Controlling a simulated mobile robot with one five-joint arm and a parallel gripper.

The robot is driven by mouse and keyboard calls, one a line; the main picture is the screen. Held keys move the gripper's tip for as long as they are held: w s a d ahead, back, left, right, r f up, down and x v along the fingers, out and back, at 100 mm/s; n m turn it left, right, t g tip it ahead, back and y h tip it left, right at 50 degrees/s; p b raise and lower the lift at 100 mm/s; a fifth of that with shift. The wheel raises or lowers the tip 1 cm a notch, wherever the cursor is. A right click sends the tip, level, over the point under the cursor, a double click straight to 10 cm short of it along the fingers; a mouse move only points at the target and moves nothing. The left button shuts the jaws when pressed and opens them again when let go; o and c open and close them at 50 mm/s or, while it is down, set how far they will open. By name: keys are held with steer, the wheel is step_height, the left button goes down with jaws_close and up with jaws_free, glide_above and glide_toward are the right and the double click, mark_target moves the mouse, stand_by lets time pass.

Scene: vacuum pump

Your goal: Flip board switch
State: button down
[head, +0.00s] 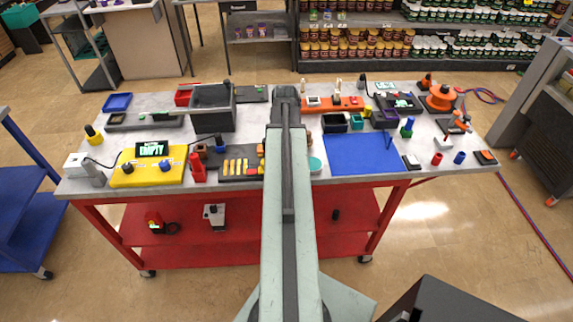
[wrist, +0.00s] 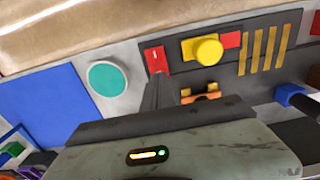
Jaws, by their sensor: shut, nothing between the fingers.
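The board (wrist: 215,78) is a grey panel with a red rocker switch (wrist: 155,59) carrying a small white mark, a yellow knob (wrist: 207,50), and several yellow bars (wrist: 263,50). In the head view the board (head: 224,177) shows left of my arm; my arm hides the switch there. My gripper (wrist: 157,78) is shut and empty. In the wrist view its dark fingertips overlap the lower edge of the red switch; I cannot tell whether they touch it.
A teal disc (wrist: 107,78) and a blue mat (wrist: 45,95) lie left of the switch in the wrist view. An orange part (wrist: 201,94) is close to the fingers. In the head view a yellow unit (head: 150,177) reading EMPTY stands at the left. The table is crowded.

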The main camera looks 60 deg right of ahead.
steer(key=shift+f+b, duration=0.95)
stand_by(0.5)
steer(key=shift+r, duration=0.1)
step_height(320, 180, up, 7)
steer(key=p, duration=0.7)
